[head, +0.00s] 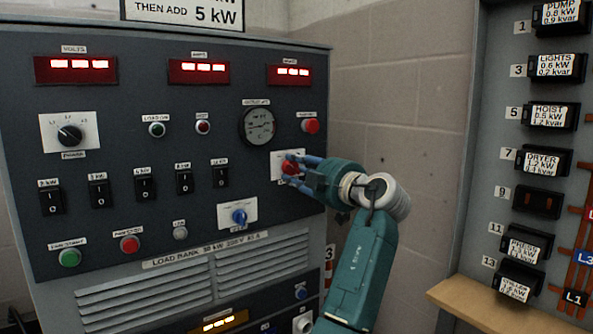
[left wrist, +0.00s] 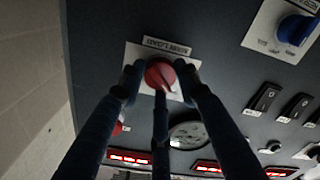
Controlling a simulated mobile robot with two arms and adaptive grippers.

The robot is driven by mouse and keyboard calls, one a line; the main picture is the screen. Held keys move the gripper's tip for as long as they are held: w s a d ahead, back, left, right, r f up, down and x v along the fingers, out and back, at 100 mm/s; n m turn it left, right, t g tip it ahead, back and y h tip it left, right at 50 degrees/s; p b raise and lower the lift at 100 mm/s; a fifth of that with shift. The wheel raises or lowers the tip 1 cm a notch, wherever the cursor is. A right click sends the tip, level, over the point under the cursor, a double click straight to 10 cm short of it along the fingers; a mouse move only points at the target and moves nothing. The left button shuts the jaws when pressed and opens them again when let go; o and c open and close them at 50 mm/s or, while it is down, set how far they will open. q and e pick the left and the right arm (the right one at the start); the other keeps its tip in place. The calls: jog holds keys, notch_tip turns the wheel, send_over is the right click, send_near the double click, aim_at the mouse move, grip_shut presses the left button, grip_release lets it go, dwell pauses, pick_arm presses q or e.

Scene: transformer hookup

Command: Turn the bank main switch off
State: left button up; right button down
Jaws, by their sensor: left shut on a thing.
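The bank main switch (head: 290,166) is a red rotary knob on a white plate at the right side of the dark load bank panel. In the left wrist view the red knob (left wrist: 159,72) shows upside down beside a label reading "MAIN LOAD". My left gripper (head: 297,168) is shut on the knob. Its blue fingers (left wrist: 160,90) close around it from both sides, with one more finger below. The fingers hide part of the knob, and I cannot tell its exact setting. My right gripper is in neither view.
A blue knob (head: 239,216) sits on a white plate left of and below the main switch. A red button (head: 311,126) and a round gauge (head: 259,126) are above it. Black rocker switches (head: 145,188) line the panel. A breaker panel (head: 483,150) and wooden ledge (head: 500,304) stand at right.

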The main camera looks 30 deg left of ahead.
pick_arm(q)
jog(key=shift+w+f, duration=0.1)
jog(key=shift+f, duration=0.3)
jog(key=o, duration=0.9)
jog(key=shift+c, duration=0.2)
jog(key=o, duration=0.3)
jog(key=shift+w, duration=0.15)
jog(key=shift+r, duration=0.15)
jog(key=shift+d, duration=0.25)
jog(key=v, duration=1.1)
jog(key=shift+s+d, duration=0.25)
